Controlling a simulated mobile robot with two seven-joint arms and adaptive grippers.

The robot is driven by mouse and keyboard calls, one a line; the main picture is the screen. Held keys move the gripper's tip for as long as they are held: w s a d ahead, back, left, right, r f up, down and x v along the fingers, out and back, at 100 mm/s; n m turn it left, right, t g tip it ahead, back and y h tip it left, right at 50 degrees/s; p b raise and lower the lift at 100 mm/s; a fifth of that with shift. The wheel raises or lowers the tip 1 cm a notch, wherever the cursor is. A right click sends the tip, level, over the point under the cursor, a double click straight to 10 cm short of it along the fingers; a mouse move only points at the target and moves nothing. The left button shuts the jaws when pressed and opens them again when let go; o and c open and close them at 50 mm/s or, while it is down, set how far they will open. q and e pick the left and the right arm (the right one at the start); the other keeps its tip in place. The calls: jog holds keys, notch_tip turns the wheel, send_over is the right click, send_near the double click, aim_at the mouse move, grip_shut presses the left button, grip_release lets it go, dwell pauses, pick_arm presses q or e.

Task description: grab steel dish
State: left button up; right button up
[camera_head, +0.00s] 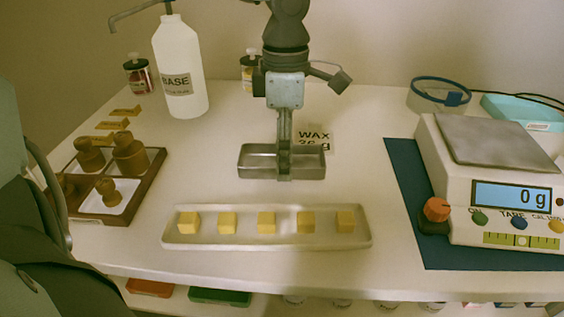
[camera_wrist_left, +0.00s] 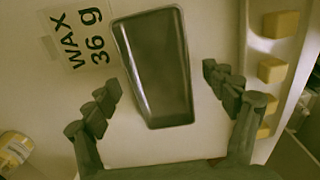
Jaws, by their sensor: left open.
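The steel dish (camera_head: 257,171) is a shallow rectangular metal tray on the white table, behind the long tray of yellow cubes. It also shows in the left wrist view (camera_wrist_left: 158,70), empty, its long side running away from the gripper. My left gripper (camera_head: 284,172) points down over the dish, right of its middle, one finger crossing in front of the near wall. In the left wrist view the gripper (camera_wrist_left: 161,82) is open, with one finger on each side of the dish and gaps between. The far finger is hidden in the head view. My right gripper is not in view.
A "WAX 36 g" card (camera_head: 316,139) lies behind the dish. A pale tray (camera_head: 185,240) with several yellow cubes lies in front. A brown weight box (camera_head: 152,180) and white BASE bottle (camera_head: 185,60) stand left. A scale (camera_head: 450,165) reading 0 g stands right.

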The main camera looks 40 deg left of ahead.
pick_arm(q)
jog(key=shift+c, duration=0.4)
jog(key=c, duration=1.2)
jog(key=shift+o, duration=0.2)
jog(key=shift+r, duration=0.1)
